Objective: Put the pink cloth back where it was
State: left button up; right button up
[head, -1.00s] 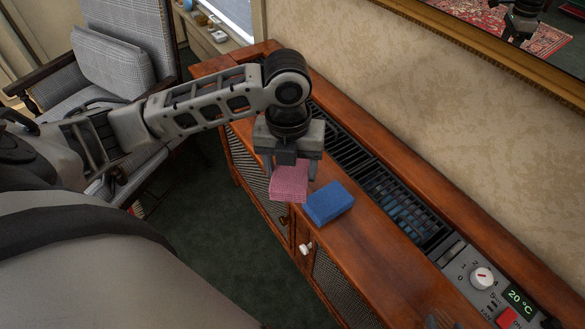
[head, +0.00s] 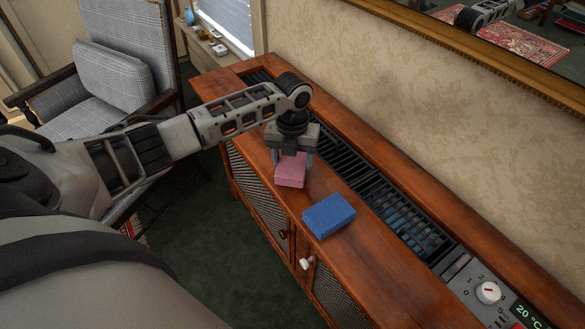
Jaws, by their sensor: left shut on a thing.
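The pink cloth (head: 290,172), a folded block, is between the fingers of my left gripper (head: 292,160) in the head view. The gripper points down and is shut on the cloth, over the front part of the wooden cabinet top (head: 375,258). I cannot tell whether the cloth touches the wood. A blue folded cloth (head: 328,215) lies on the cabinet top to the right and nearer, apart from the pink one. My right gripper is not in view.
A dark slotted grille (head: 345,158) runs along the cabinet top behind the cloths. A control panel with a dial (head: 488,292) is at the lower right. A grey checked armchair (head: 105,85) stands at the left. The wood right of the blue cloth is clear.

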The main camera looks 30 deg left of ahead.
aim_at(293, 163)
pick_arm(q)
notch_tip(293, 163, down, 3)
jog(key=shift+s+r, duration=0.1)
jog(key=shift+r, duration=0.05)
jog(key=o, duration=0.9)
pick_arm(e)
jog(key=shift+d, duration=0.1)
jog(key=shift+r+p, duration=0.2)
jog(key=shift+p, duration=0.1)
pick_arm(q)
notch_tip(293, 163, up, 12)
jog(key=shift+r, duration=0.1)
